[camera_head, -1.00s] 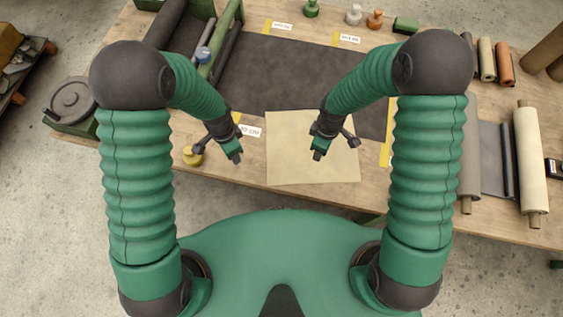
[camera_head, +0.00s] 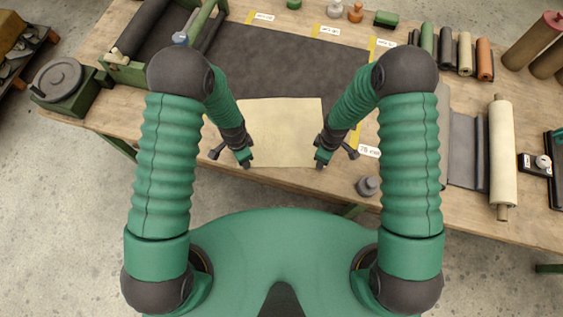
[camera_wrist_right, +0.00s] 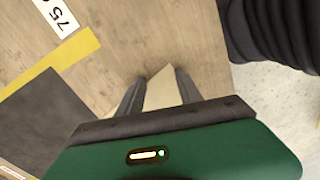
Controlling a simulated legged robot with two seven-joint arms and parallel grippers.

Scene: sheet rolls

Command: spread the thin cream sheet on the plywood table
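The thin cream sheet (camera_head: 282,130) lies flat on the plywood table (camera_head: 400,180), partly over the dark mat and near the front edge. My left gripper (camera_head: 246,164) is at its near left corner; its fingers are too small to tell if open. My right gripper (camera_head: 321,163) is at its near right corner. In the right wrist view the right gripper (camera_wrist_right: 158,84) has its fingers apart, with a pale corner of the sheet (camera_wrist_right: 162,88) showing between them. I cannot tell whether the fingers touch the sheet.
The dark mat (camera_head: 290,65) covers the table behind the sheet, with yellow strips and labels. A grey weight (camera_head: 367,186) stands right of my right arm's gripper. A cream roll (camera_head: 502,150) and several smaller rolls are at the right. A green-framed rack (camera_head: 130,72) is at the back left.

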